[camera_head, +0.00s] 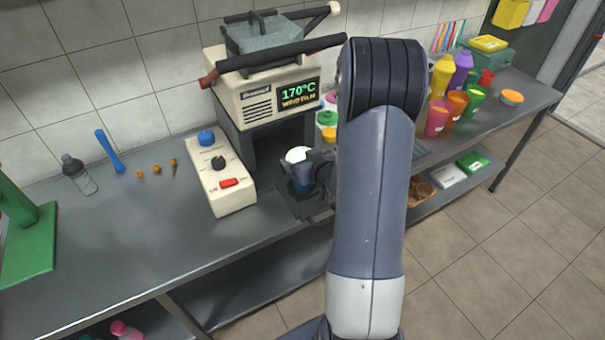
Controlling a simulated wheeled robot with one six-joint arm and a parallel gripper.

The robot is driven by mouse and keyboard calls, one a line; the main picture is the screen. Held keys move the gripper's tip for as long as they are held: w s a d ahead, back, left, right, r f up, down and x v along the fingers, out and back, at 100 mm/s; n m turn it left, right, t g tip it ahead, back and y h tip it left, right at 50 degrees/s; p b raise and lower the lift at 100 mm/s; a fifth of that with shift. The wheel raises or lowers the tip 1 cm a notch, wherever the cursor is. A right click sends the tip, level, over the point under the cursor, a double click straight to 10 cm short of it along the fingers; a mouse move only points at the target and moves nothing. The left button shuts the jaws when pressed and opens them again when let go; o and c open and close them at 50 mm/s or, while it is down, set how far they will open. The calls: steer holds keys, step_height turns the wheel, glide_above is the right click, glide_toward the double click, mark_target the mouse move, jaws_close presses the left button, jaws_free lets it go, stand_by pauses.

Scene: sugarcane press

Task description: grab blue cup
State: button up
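A dark blue cup (301,186) stands under the sealing machine, near the counter's front edge. A white round top (298,154) shows just above it; I cannot tell whether it is a lid or the contents. My gripper (314,172) is at the cup's right side, with dark finger parts in front of and beside it. My arm hides part of the gripper, so I cannot tell whether the fingers touch the cup or are closed on it.
The sealing machine (268,91) reads 170°C. A control box (220,172) stands left of the cup. Colourful cups and bottles stand right of my arm, including a yellow bottle (442,77) and a pink cup (437,119). The counter's front left (130,250) is clear.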

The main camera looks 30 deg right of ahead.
steer(key=c, duration=1.2)
steer(key=shift+c, duration=1.3)
steer(key=shift+r, duration=0.2)
